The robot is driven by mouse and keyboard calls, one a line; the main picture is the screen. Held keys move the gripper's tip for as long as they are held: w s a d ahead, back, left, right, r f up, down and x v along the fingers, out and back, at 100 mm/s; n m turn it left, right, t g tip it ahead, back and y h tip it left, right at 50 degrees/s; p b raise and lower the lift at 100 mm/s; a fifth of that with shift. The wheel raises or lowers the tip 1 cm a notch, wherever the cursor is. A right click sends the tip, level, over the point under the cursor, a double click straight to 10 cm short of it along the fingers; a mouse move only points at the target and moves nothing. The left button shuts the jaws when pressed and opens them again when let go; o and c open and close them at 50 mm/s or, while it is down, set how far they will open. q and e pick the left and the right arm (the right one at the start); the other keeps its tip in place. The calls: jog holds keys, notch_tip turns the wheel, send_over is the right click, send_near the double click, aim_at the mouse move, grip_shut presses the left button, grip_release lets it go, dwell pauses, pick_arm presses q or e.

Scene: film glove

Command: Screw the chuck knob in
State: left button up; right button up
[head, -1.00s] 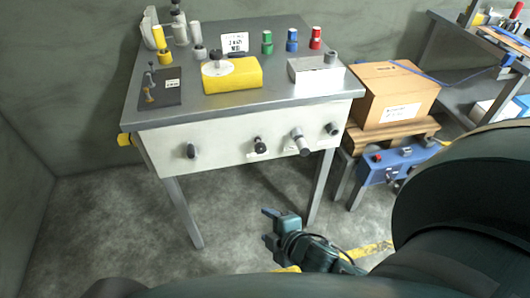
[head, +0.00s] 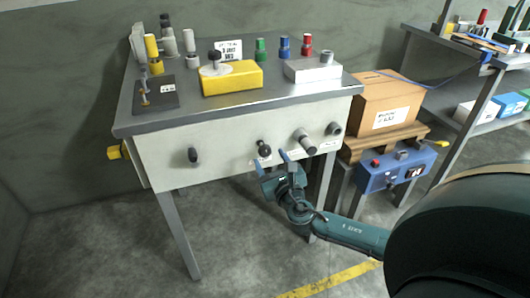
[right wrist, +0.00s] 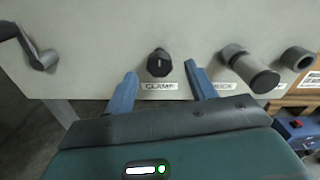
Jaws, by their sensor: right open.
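The chuck knob (head: 304,141) is a grey cylinder sticking out of the white front panel, with a label below it. In the right wrist view the chuck knob (right wrist: 250,70) is right of my gripper, and its label, partly hidden by a finger, reads in part "CHUCK". My right gripper (head: 270,160) is open and empty, just in front of and below the panel. In the right wrist view its blue fingers (right wrist: 161,80) stand to either side of the black knob (right wrist: 159,63) labelled "CLAMP", apparently without touching it. My left gripper is not in view.
A dark crank handle (head: 194,156) sits at the panel's left and a short grey knob (head: 334,128) at its right. The bench top (head: 135,121) holds a yellow block (head: 240,80) and several cylinders. A cardboard box (head: 388,108) and blue control box (head: 385,176) stand right.

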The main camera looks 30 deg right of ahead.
aim_at(266, 153)
jog(key=x, duration=0.5)
jog(key=shift+w, duration=0.1)
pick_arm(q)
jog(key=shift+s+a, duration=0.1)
pick_arm(e)
jog(key=shift+c, duration=0.5)
jog(key=c, duration=0.9)
pick_arm(q)
jog(key=shift+b, duration=0.3)
pick_arm(e)
jog(key=shift+o, duration=0.2)
jog(key=shift+m, duration=0.4)
